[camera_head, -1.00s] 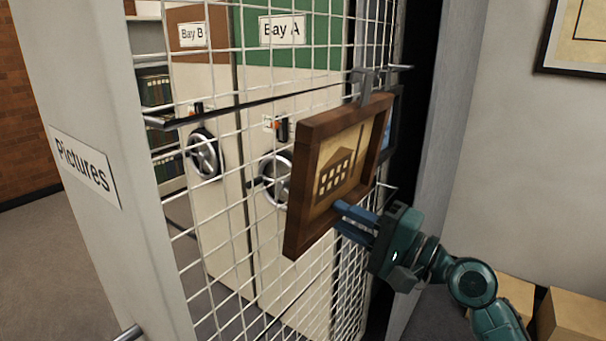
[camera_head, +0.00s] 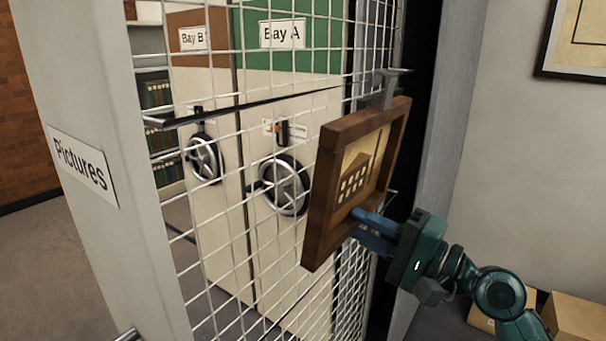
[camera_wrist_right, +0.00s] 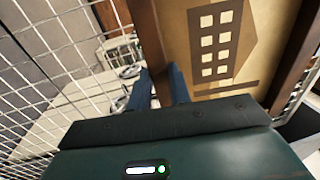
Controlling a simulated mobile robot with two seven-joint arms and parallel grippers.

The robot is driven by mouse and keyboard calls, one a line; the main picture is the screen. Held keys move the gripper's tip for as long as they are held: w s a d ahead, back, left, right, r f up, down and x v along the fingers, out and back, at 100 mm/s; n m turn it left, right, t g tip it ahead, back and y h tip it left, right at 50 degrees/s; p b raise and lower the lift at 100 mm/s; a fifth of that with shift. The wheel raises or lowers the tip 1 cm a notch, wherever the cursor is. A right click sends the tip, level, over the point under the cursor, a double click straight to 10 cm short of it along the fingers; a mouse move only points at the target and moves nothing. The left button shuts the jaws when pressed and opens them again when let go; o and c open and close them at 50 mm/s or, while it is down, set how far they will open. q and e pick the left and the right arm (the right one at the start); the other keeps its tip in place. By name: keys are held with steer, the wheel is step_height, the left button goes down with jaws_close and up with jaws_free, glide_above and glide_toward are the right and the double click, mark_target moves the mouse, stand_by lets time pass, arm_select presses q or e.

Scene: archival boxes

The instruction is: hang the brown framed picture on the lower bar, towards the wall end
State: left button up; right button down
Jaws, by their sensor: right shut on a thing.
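The brown framed picture (camera_head: 325,200) shows a building with pale windows and is upright, in front of the right part of the white mesh. A grey hook (camera_head: 389,92) rises from its top edge. A dark bar (camera_head: 240,104) crosses the mesh high up. Lower down, a short dark bar piece (camera_head: 181,234) shows; the rest is hard to make out. I cannot tell whether the hook touches a bar.
A pale post with a "Pictures" sign (camera_head: 83,170) stands at the left. White cabinets with handwheels (camera_head: 283,185) are behind the mesh (camera_head: 225,270). A grey wall edge (camera_head: 440,120) is right of the picture. Cardboard boxes (camera_head: 575,318) sit low at the right.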

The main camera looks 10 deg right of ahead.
steer(key=shift+r+g+h+p, duration=0.15)
steer(key=shift+g+h+p, duration=0.35)
steer(key=shift+p, duration=0.5)
